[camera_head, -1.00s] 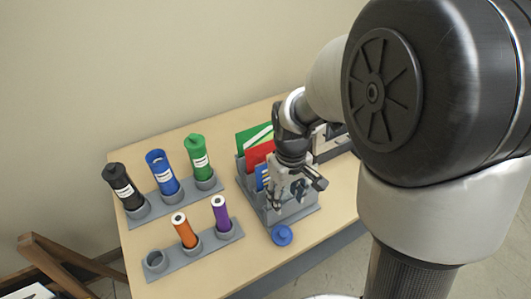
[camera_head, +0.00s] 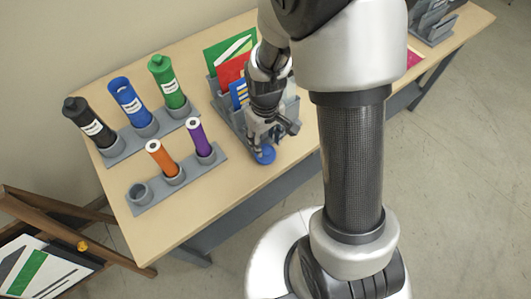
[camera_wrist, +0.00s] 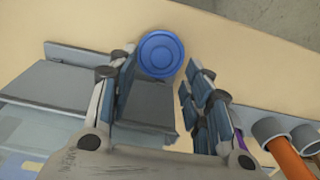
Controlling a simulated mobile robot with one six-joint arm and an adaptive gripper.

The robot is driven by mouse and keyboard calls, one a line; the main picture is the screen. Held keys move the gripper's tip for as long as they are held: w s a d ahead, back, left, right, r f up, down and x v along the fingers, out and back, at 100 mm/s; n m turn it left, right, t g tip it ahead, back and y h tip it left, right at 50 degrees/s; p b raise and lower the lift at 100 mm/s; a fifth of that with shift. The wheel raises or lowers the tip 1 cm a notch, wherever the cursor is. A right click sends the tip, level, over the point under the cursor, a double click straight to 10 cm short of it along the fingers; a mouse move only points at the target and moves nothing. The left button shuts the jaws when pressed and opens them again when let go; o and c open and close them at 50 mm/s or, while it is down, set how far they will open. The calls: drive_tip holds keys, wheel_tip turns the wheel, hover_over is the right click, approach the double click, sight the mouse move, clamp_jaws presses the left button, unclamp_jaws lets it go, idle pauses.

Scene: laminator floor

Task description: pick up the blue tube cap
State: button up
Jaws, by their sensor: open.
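The blue tube cap (camera_head: 265,155) lies on the table near its front edge, just in front of the grey card holder. In the wrist view the round blue cap (camera_wrist: 161,54) shows from above, beyond the fingertips and between their lines, nearer the left finger. My gripper (camera_head: 262,147) is open and points down right above the cap; in the wrist view its two fingers (camera_wrist: 160,75) stand apart with nothing between them. I cannot tell from these frames whether a finger touches the cap. The blue tube (camera_head: 126,103) stands uncapped in the back rack.
The grey card holder (camera_head: 226,108) with coloured cards stands close beside my gripper. Black (camera_head: 90,122) and green (camera_head: 168,82) capped tubes stand in the back rack. Orange (camera_head: 162,158) and purple (camera_head: 201,138) rolls stand in the front rack.

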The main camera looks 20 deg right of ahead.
sight(265, 150)
wheel_tip(265, 150, down, 4)
drive_tip(key=shift+s+r+b, duration=0.1)
drive_tip(key=shift+b, duration=0.55)
drive_tip(key=shift+c, duration=0.2)
drive_tip(key=c, duration=0.9)
drive_tip(key=shift+r, duration=0.15)
